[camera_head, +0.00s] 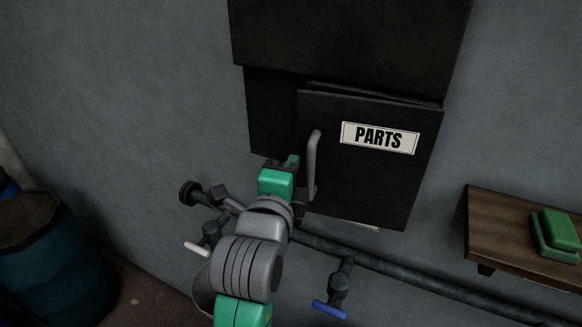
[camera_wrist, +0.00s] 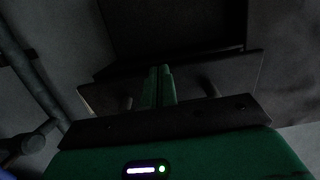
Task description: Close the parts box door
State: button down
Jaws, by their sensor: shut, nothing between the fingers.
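The parts box door (camera_head: 375,180) is a dark panel with a white PARTS label (camera_head: 379,138). It stands partly open, its left side swung out from the dark box (camera_head: 270,112) on the wall. A grey vertical bar handle (camera_head: 313,165) is on the door's left side. My gripper (camera_head: 292,160) is just left of the handle, its fingers together and empty. Whether it touches the handle or door I cannot tell. In the wrist view the shut green fingers (camera_wrist: 158,86) point toward the dark door and box (camera_wrist: 172,30).
A pipe (camera_head: 400,272) runs along the wall below the box, with a blue-handled valve (camera_head: 330,308) and a white-handled one (camera_head: 198,247). A wooden shelf (camera_head: 500,230) with a green object (camera_head: 557,235) is at right. A blue barrel (camera_head: 45,265) stands at left.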

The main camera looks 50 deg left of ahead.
jog(key=s+a+b, duration=0.3)
jog(key=s+b, duration=0.1)
jog(key=s, duration=0.9)
jog(key=s+d+m+t+h+b, duration=0.3)
jog(key=d+m+h+b, duration=0.5)
jog(key=h, duration=0.3)
jog(key=w+p, duration=0.4)
jog(key=w, duration=0.9)
jog(key=shift+w+a+n+p, duration=0.15)
jog(key=shift+a+n+p, duration=0.1)
jog(key=shift+n+p, duration=0.1)
jog(key=shift+f, duration=0.1)
